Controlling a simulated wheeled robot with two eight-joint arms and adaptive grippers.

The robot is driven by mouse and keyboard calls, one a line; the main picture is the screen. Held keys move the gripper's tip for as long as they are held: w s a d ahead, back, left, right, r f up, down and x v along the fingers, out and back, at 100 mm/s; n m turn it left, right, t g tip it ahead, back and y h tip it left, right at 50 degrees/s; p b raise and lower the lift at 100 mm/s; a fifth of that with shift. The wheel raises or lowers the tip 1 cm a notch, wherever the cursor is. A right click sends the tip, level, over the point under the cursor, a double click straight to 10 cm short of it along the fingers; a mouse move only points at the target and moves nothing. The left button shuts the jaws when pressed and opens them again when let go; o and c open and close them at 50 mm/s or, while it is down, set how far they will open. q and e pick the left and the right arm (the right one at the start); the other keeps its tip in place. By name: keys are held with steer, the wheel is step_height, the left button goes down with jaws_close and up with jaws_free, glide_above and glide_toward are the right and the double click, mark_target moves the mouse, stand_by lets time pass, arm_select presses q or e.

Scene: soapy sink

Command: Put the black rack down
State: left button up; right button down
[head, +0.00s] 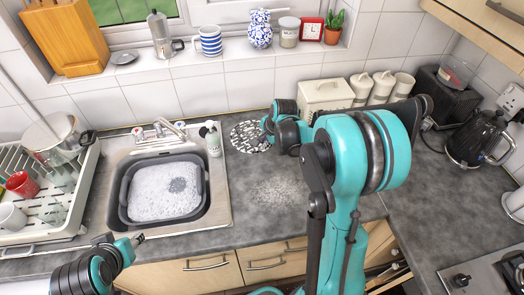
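A round, flat piece with a black-and-white openwork look (250,136) lies on the counter right of the sink. It may be the black rack, but I cannot tell for certain. My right gripper (268,126) is at its right edge, partly hidden by its own wrist. Whether its fingers are closed on the piece does not show. My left gripper (124,240) is low at the left, in front of the sink and away from the piece. Its finger gap is not clear.
A black tub of suds (165,189) sits in the sink. A soap bottle (212,139) stands at its right rim. A white dish rack (50,205) is at the left. White canisters (327,95) and a kettle (477,138) stand behind and right. A foamy patch (278,191) marks the open counter.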

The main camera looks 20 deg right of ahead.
steer(key=shift+w+a+f, duration=0.2)
steer(key=shift+w+a, duration=0.05)
steer(key=shift+a, duration=0.05)
steer(key=shift+a+f, duration=0.1)
steer(key=shift+f, duration=0.05)
step_height(320, 180, down, 4)
steer(key=shift+r+b, duration=0.1)
steer(key=shift+b, duration=0.55)
steer(key=shift+r, duration=0.1)
steer(key=c, duration=1.7)
jaws_free()
steer(key=shift+r, duration=0.1)
